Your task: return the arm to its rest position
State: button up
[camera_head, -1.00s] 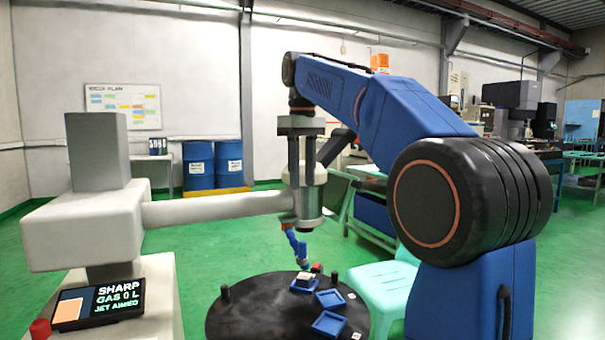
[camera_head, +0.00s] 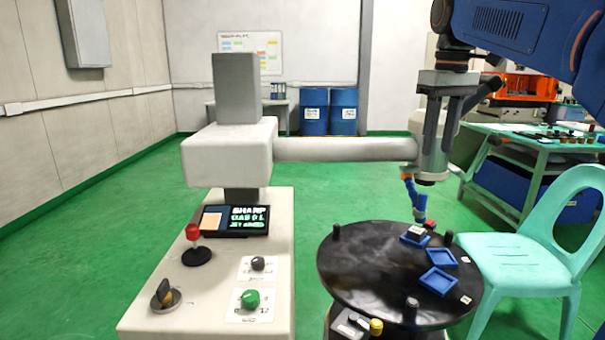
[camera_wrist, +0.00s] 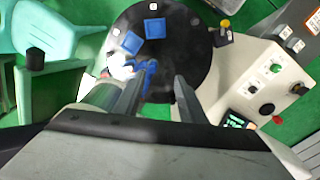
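My blue and black arm (camera_head: 520,32) reaches in from the upper right in the head view and bends down over the round table. My gripper (camera_head: 438,145) points down, overlapping the machine's grey spindle head (camera_head: 432,168) in the picture; I cannot tell whether they touch. In the wrist view my gripper (camera_wrist: 162,78) has its two dark fingers clearly apart, with only the black table showing between them. It looks empty. The spindle head (camera_wrist: 102,97) lies close beside the left finger there.
The round black table (camera_head: 365,270) holds blue trays (camera_head: 438,281) and short posts. The white machine (camera_head: 228,158) with its control console (camera_head: 170,318) stands left. A turquoise chair (camera_head: 520,262) and a workbench (camera_head: 535,143) stand right. Green floor is open at the left.

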jog(key=s+a+f+m+t, duration=0.1)
jog(key=s+f+m+t, duration=0.1)
jog(key=s+f, duration=1)
jog(key=s+a+f+m+t, duration=0.1)
jog(key=s+f+m+t, duration=0.1)
jog(key=s+f, duration=1.1)
notch_tip(320, 180, down, 8)
